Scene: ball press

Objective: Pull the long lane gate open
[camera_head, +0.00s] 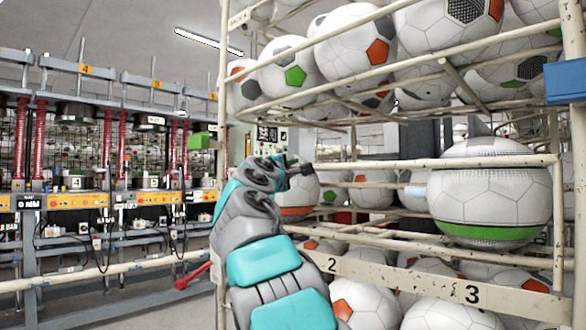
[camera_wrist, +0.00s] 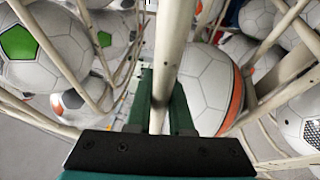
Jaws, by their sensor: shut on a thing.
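The long lane gate (camera_head: 385,164) is a cream tube frame across the front of the ball rack. Its top bar runs level to the right, in front of a large white ball with a green band (camera_head: 490,200). My gripper (camera_head: 305,169) is at the left end of this bar. In the wrist view, the gate's bar (camera_wrist: 172,50) passes between the two green fingers of my gripper (camera_wrist: 162,90), which are shut on it. The fingertips are partly hidden in the head view.
Cream rack rails hold several balls above and below the gate. A plate numbered 2 and 3 (camera_head: 400,282) runs below. A rack post (camera_head: 222,120) stands left of my gripper. Press machines (camera_head: 90,190) stand at the left, with floor (camera_head: 150,312) in front.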

